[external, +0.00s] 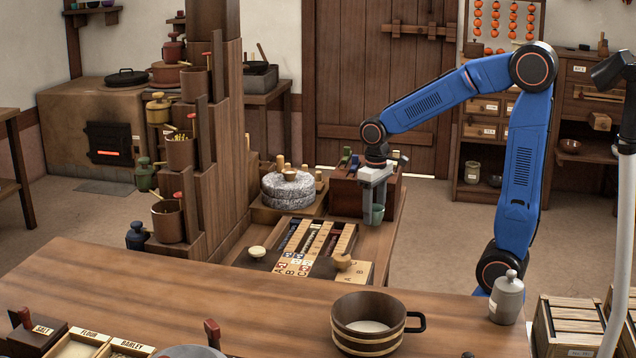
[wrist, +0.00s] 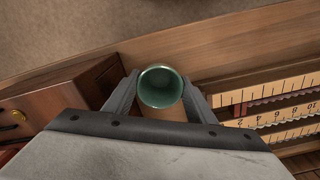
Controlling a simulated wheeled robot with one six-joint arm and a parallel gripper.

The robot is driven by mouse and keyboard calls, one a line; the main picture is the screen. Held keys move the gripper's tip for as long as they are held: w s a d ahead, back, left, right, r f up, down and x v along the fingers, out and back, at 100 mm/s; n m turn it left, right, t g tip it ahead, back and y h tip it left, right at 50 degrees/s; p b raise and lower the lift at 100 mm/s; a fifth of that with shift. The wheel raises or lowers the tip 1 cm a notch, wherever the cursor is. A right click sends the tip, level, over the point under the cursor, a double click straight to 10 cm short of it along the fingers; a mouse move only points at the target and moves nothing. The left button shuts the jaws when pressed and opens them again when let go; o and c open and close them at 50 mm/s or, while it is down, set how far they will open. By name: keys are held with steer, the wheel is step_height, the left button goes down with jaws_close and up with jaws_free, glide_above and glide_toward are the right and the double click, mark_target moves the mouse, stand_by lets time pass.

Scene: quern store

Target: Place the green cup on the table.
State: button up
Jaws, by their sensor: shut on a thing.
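The green cup (external: 374,214) is small and held upright between the fingertips of my gripper (external: 372,207). In the wrist view the cup (wrist: 161,88) shows its open, empty-looking mouth, with a finger of my gripper (wrist: 161,98) on either side. The gripper is shut on it. It is over the right part of the wooden table (external: 372,258) that carries the quern. A gap under the cup is hard to judge, so I cannot tell if it touches the table.
A dark red-brown box (external: 350,190) stands close behind the gripper. The stone quern (external: 289,188) and a tray of marked strips (external: 318,238) are to the left. A wooden knob (external: 343,261) sits nearer the camera. The table's right edge (external: 397,215) is close.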

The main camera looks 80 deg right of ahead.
steer(key=shift+f, duration=0.85)
steer(key=shift+f, duration=0.15)
steer(key=o, duration=0.8)
step_height(320, 180, up, 11)
steer(key=shift+s+a+f+n+t, duration=0.2)
steer(key=shift+s+a+n+t, duration=0.6)
steer(key=shift+s+a, duration=1.6)
steer(key=shift+s+a+f+n+t, duration=0.25)
steer(key=shift+s+a+n+t, duration=0.75)
steer(key=shift+s, duration=2.6)
steer(key=shift+s+a+f+n+t, duration=0.2)
steer(key=shift+s+a+n+t, duration=0.3)
steer(key=shift+s+a, duration=2)
